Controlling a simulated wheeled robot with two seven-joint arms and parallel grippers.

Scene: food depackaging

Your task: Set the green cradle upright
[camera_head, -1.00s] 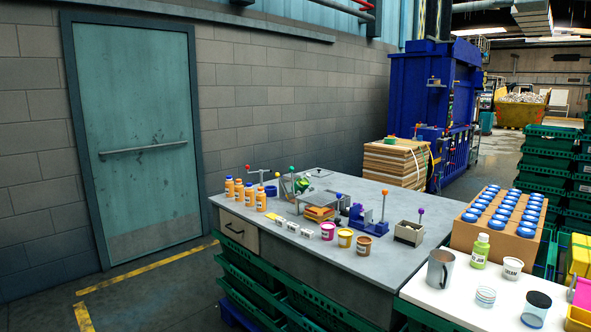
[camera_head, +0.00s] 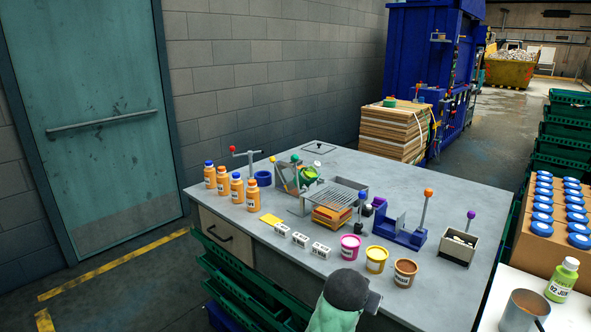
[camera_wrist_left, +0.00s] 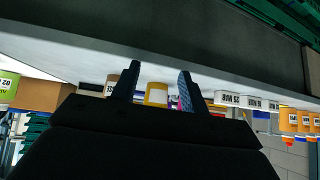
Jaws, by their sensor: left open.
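The green cradle (camera_head: 309,174) is a small lime-green piece at the back of the grey table, beside a grey-framed fixture (camera_head: 288,178) with a green-knobbed lever. It looks tilted, but it is too small to be sure of its pose. The cradle does not show in that view. My right gripper is not in view.
Pink, yellow and brown cups (camera_head: 376,259) and several small white labelled blocks (camera_head: 300,240) line the front edge. Orange bottles (camera_head: 237,188) stand left. A wire-rack fixture (camera_head: 345,195) and a blue clamp (camera_head: 400,232) stand nearer than the cradle. The table's back right is clear.

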